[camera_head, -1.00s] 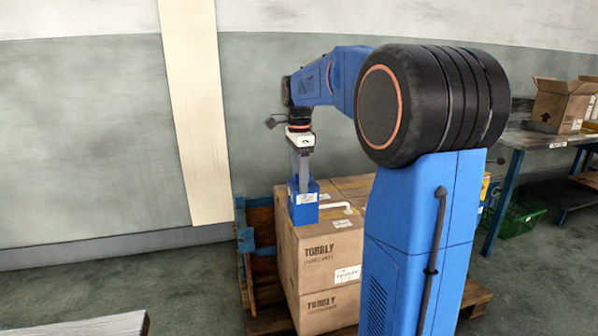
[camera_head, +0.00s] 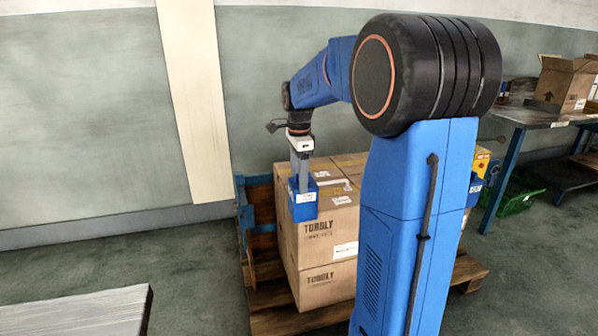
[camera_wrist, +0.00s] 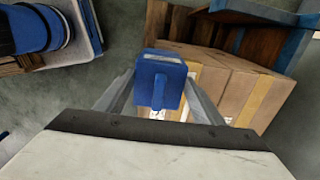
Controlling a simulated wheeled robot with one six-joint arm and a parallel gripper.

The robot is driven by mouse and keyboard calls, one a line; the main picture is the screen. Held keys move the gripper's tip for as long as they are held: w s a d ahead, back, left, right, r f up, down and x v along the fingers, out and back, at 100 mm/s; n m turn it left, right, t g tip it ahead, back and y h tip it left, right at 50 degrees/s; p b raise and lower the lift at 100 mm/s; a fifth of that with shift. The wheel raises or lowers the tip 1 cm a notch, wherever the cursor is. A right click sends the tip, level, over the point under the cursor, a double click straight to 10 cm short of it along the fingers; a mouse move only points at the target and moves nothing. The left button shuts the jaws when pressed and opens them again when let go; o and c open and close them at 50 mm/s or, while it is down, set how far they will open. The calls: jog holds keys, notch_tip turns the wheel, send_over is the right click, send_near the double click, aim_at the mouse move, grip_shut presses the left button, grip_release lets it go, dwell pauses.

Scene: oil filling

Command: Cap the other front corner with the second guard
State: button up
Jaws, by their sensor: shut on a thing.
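My gripper (camera_head: 302,170) is shut on a blue corner guard (camera_head: 303,206) with a white label. In the wrist view the guard (camera_wrist: 160,70) sits between the two fingers, its upright tab toward me. The stacked cartons (camera_head: 318,258) stand on a wooden pallet. In the head view the guard overlaps the top left front corner of the stack, partly below the top edge. I cannot tell whether it touches the cartons. A white handle-like piece (camera_head: 333,183) shows on the stack's top.
The pallet (camera_head: 285,322) has wooden boards with blue-painted parts at the left back. A workbench (camera_head: 540,117) with an open carton (camera_head: 566,82) and a green crate (camera_head: 517,196) stand at right. A pale flat surface (camera_head: 85,312) is at lower left. Floor left of the pallet is clear.

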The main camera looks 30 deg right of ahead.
jog(key=shift+f, duration=3.75)
jog(key=shift+w+d+f, duration=0.3)
jog(key=shift+d+f, duration=0.2)
jog(key=shift+f, duration=0.1)
jog(key=o, duration=1.6)
notch_tip(320, 180, up, 17)
jog(key=shift+r, duration=0.2)
